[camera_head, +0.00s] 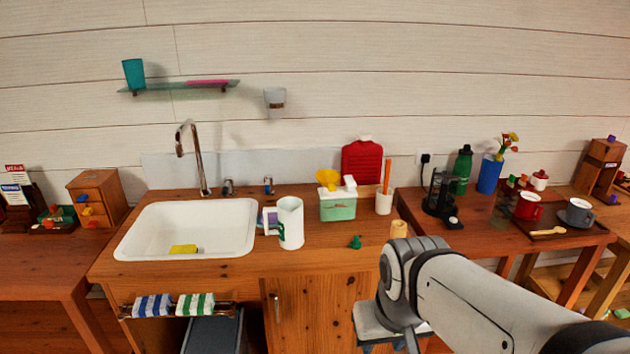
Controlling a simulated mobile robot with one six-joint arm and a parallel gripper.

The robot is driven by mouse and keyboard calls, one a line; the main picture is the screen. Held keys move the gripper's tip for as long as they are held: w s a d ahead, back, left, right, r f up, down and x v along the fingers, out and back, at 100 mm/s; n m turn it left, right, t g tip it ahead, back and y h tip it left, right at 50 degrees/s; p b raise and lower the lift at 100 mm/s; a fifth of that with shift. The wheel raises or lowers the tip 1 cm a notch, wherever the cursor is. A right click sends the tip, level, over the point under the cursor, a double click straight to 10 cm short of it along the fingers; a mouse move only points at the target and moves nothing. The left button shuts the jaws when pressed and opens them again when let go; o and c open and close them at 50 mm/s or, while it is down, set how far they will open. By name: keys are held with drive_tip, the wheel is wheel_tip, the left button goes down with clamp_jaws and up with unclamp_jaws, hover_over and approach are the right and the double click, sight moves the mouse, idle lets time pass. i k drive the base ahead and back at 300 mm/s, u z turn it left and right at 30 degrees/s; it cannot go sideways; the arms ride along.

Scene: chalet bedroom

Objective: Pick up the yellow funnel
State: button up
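A white jug (290,224) stands left of the container, and a white cup (384,203) with an orange stick stands right. A red canister (361,162) is behind. A small green object (355,242) lies in front. The sink (188,228) is farther left.

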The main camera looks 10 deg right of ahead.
sight(327, 178)
drive_tip(key=u, duration=0.05)
drive_tip(key=i, duration=1)
drive_tip(key=z, duration=0.05)
